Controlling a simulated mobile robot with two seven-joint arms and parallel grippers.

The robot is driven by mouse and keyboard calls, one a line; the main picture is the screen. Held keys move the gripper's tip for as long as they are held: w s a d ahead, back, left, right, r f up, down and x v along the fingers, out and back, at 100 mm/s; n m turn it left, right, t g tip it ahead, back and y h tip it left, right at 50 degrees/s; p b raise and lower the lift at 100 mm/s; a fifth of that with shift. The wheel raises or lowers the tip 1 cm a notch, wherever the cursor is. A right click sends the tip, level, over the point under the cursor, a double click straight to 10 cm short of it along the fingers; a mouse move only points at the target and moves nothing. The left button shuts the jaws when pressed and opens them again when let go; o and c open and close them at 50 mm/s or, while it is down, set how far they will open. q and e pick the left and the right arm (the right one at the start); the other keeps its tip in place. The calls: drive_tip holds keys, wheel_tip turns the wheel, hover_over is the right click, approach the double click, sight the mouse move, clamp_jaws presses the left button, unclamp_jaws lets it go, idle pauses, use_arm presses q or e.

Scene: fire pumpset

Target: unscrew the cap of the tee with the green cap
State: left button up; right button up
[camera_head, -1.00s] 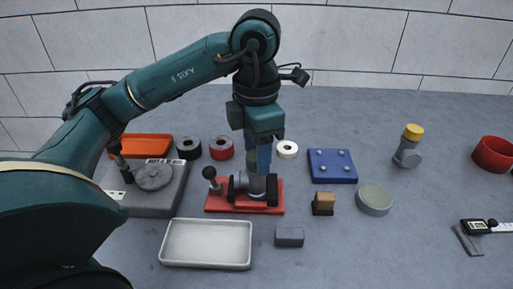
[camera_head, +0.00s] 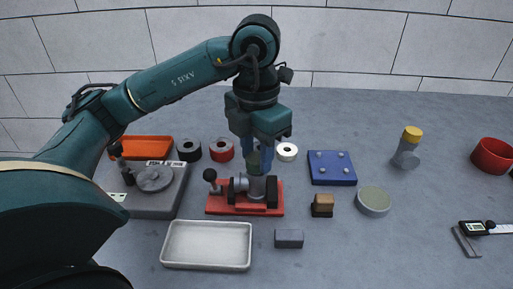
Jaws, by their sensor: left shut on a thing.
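The tee (camera_head: 256,187) is a grey pipe fitting held upright in a red clamp fixture (camera_head: 222,204) in the middle of the table. Its dull green cap (camera_head: 254,162) is at the top, partly hidden by my fingers. My left gripper (camera_head: 259,160) points straight down from above and is shut on the green cap, with a blue finger on each side. I cannot tell whether the cap is apart from the tee. Another tee (camera_head: 405,157) with a yellow cap (camera_head: 412,133) stands at the right. My right gripper is not in view.
An empty white tray (camera_head: 207,244) and a grey block (camera_head: 289,238) lie in front. A grey device (camera_head: 153,181) and orange tray (camera_head: 147,147) are left. A blue plate (camera_head: 332,168), brown-topped block (camera_head: 322,204), round dish (camera_head: 374,201) and caliper (camera_head: 485,228) are right.

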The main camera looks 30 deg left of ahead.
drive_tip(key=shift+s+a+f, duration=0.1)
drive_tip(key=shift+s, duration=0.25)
use_arm(q)
drive_tip(key=shift+r+n+p, duration=0.1)
drive_tip(key=shift+n+p, duration=0.2)
drive_tip(key=shift+n, duration=2.2)
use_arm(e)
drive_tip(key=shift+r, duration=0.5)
use_arm(q)
drive_tip(key=n+p, duration=0.1)
drive_tip(key=n, duration=0.1)
drive_tip(key=shift+n, duration=1.3)
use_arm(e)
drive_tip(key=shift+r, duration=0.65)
